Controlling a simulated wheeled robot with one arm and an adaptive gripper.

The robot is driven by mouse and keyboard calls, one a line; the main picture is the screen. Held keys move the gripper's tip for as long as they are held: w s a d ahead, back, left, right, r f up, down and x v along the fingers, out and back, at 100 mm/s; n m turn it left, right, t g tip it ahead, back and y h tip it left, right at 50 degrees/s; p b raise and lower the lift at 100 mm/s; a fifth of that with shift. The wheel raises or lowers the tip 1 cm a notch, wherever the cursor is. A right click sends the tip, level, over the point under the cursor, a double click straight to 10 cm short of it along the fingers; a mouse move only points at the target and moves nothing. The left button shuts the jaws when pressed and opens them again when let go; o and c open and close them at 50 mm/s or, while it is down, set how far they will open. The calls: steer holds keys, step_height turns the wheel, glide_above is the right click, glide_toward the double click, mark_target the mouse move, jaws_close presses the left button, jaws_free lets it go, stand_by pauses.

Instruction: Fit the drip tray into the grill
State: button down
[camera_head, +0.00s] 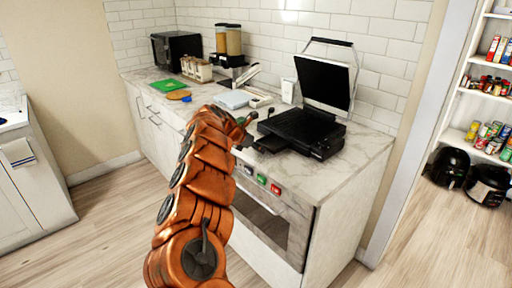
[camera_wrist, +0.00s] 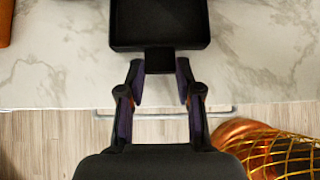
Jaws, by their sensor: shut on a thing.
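The black grill (camera_head: 303,130) stands on the marble counter with its lid (camera_head: 324,82) raised. The dark drip tray (camera_head: 271,144) is low at the grill's left front side; I cannot tell whether it is inside the grill's slot or only beside it. In the wrist view the drip tray (camera_wrist: 160,28) is a shallow black pan with a short handle tab, its far end cut off by the frame. In the head view my orange arm partly hides the gripper.
The marble counter (camera_head: 345,163) has bare room right of the grill. A pale box (camera_head: 235,99), a green board (camera_head: 168,86) and a coffee-style dispenser (camera_head: 228,45) stand farther left. The oven front (camera_head: 268,215) is below the counter edge.

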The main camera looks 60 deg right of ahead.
mark_target(278, 142)
steer(key=shift+s+d+p, duration=0.45)
steer(key=shift+d+p, duration=0.5)
steer(key=shift+d, duration=0.55)
steer(key=shift+s+d+p, duration=0.4)
steer(key=shift+d+p, duration=0.6)
steer(key=shift+d, duration=0.5)
steer(key=shift+s+d+p, duration=0.45)
steer(key=shift+d+p, duration=0.5)
steer(key=shift+d, duration=0.55)
steer(key=c, duration=0.7)
jaws_free()
steer(key=shift+a, duration=0.1)
steer(key=v, duration=1.1)
steer(key=shift+a+r, duration=0.25)
steer(key=shift+r, duration=0.1)
steer(key=shift+w, duration=0.1)
